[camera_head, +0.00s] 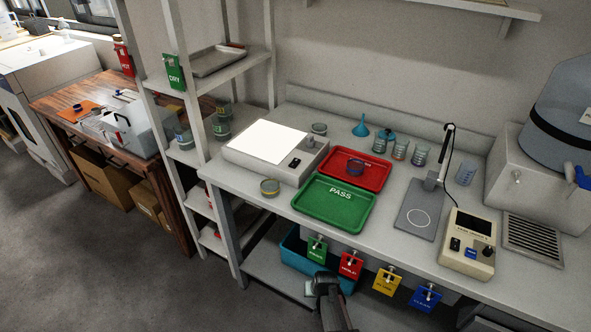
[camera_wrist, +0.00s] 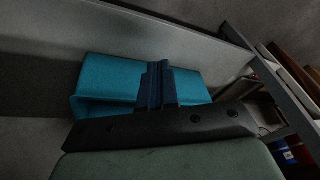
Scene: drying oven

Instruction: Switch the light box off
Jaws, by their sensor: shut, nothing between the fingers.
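The light box (camera_head: 250,160) is a pale box on the left part of the bench, and its square top panel (camera_head: 268,141) glows bright white. A small dark switch (camera_head: 295,163) sits on its right front part. My gripper (camera_head: 322,276) is low at the front of the bench, below the bench top and well apart from the light box. In the wrist view my gripper (camera_wrist: 157,85) shows its fingers together, with nothing between them, in front of a teal bin. The light box is not in the wrist view.
A green PASS tray (camera_head: 333,222) and a red tray (camera_head: 372,174) lie right of the light box. Coloured tags (camera_head: 351,265) hang along the bench's front edge. A teal bin (camera_head: 292,245) sits below; it fills the wrist view's middle (camera_wrist: 105,80).

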